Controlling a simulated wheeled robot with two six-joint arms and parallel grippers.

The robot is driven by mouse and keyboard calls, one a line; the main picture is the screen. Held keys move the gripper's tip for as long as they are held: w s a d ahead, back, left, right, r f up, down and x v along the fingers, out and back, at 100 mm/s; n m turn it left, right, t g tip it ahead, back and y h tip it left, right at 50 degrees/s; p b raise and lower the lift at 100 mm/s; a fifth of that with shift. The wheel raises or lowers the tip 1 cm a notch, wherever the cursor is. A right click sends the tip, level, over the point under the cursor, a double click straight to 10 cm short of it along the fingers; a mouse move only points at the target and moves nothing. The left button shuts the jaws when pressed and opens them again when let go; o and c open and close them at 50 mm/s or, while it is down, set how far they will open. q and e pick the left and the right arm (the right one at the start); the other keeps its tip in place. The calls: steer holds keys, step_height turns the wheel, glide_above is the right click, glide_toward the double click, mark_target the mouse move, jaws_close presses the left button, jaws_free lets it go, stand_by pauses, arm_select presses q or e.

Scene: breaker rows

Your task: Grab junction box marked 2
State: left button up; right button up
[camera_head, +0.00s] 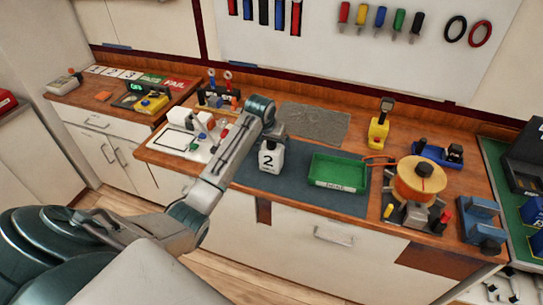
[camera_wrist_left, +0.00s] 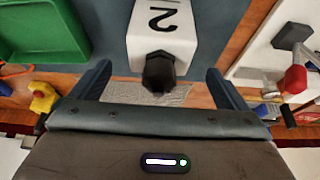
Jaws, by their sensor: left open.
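The white junction box marked 2 (camera_head: 269,158) stands on the dark mat on the workbench, left of the green tray. In the left wrist view the box (camera_wrist_left: 165,22) shows its black 2 upside down and a dark fitting (camera_wrist_left: 158,72) on its end. My left gripper (camera_head: 276,136) is just behind the top of the box. In the left wrist view its two fingers (camera_wrist_left: 158,82) are apart, one on each side of the fitting, with gaps and nothing gripped. My right gripper is not in view.
The green tray (camera_head: 338,184) is right of the box, and also shows in the left wrist view (camera_wrist_left: 85,40). A white board with small parts (camera_head: 190,147) lies left. An orange cable reel (camera_head: 418,180) and blue vise (camera_head: 482,216) stand right. Bare mat lies between box and tray.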

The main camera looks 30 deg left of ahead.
mark_target(271, 148)
arm_select(q)
steer(key=p+x, duration=0.1)
steer(key=x, duration=0.1)
steer(key=p+x, duration=0.2)
steer(key=shift+s+f, duration=0.1)
steer(key=shift+f, duration=0.7)
steer(key=shift+r, duration=0.1)
steer(key=c, duration=1.5)
steer(key=shift+r, duration=0.1)
